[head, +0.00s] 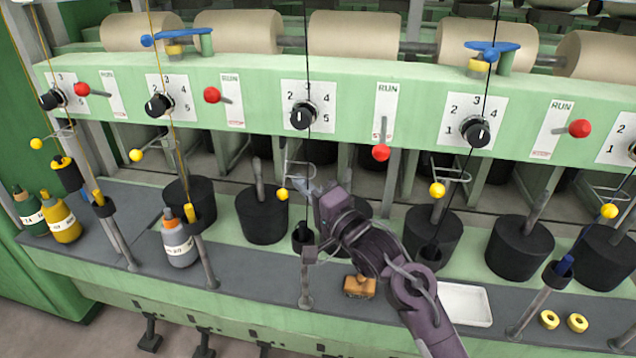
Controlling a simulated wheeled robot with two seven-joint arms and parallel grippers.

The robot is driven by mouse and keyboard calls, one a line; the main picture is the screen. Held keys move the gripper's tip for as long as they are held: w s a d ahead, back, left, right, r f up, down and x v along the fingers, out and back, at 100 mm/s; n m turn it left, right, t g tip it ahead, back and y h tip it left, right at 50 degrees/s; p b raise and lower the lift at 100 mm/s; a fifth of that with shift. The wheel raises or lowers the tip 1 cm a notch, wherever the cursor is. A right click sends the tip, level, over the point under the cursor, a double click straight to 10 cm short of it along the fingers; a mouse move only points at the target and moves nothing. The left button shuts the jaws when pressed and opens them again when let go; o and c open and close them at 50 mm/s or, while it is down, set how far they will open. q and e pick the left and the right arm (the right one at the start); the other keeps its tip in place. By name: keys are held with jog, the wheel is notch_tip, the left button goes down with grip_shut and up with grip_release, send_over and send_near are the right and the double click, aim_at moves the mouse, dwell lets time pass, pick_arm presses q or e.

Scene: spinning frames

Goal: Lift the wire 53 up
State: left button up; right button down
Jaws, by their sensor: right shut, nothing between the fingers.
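Several bent wire guides, each with a yellow ball, hang below the green panel; no number 53 is readable on any. The wire guide (299,169) nearest my gripper is at the picture's middle, with its yellow ball (282,195) at its lower left. My right gripper (305,187) is shut and empty, its tips just below this wire guide and right of the ball. I cannot tell whether they touch. Another wire guide (451,174) is to the right with its ball (437,190). My left gripper is not in view.
Above are black dials (303,116) and red-knobbed levers (381,153). Black cylinders (262,215) stand behind the grey shelf (250,272). The shelf bears bottles (180,246), an orange-brown block (359,287), a white tray (466,305) and yellow rings (549,320). Thin posts (306,282) rise along its front.

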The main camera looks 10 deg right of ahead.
jog(key=shift+s+a, duration=0.45)
jog(key=shift+s, duration=0.3)
jog(key=shift+s+a+f, duration=0.1)
jog(key=shift+a+f, duration=0.05)
